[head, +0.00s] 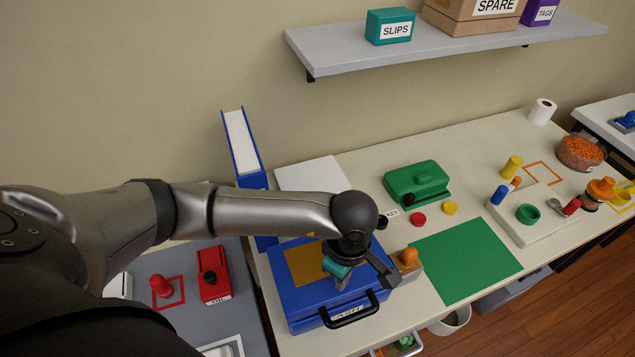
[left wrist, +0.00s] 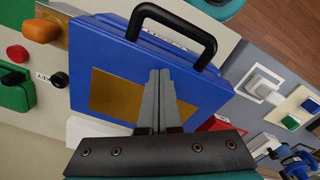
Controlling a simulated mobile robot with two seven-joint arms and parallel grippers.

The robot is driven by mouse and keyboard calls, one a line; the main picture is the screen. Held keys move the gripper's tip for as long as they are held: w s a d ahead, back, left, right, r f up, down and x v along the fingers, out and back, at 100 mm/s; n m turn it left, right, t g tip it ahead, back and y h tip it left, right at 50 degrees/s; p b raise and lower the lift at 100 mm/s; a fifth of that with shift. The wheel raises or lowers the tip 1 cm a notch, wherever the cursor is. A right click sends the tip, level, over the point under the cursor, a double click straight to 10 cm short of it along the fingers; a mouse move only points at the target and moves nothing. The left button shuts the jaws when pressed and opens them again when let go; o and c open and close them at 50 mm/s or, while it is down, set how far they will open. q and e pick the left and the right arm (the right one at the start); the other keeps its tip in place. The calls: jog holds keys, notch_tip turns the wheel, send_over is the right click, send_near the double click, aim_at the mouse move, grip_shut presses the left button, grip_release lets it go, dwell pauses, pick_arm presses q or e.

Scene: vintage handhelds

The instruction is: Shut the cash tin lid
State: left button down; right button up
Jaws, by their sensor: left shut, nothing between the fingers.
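The blue cash tin (head: 300,297) lies flat on the table, with a black handle (head: 350,308) and a label on its front side. A gold-brown panel (head: 305,264) covers part of its lid. The lid looks down on the tin, or nearly so; I cannot tell if a thin gap is left. My left gripper (head: 340,284) is over the lid, pointing down, its fingers together and empty. In the left wrist view the shut fingers (left wrist: 160,74) lie over the lid (left wrist: 100,50) and partly hide the panel (left wrist: 115,95). Contact is unclear. My right gripper is not in view.
An orange-knobbed block (head: 408,258) stands close by the tin's right side. A blue binder (head: 243,150) stands behind it. A green mat (head: 465,260) lies bare to the right. A green case (head: 416,182) and small red and yellow discs are farther back.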

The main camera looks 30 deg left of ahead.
pick_arm(q)
jog(key=shift+f, duration=0.15)
jog(key=shift+s+d+f+b, duration=0.15)
jog(key=shift+d+f+b, duration=0.05)
jog(key=shift+f+b, duration=0.3)
jog(key=shift+s+d+f+b, duration=0.15)
jog(key=shift+f+b, duration=0.25)
jog(key=shift+f, duration=0.15)
notch_tip(320, 180, up, 9)
jog(key=p, duration=0.7)
jog(key=shift+r, duration=0.2)
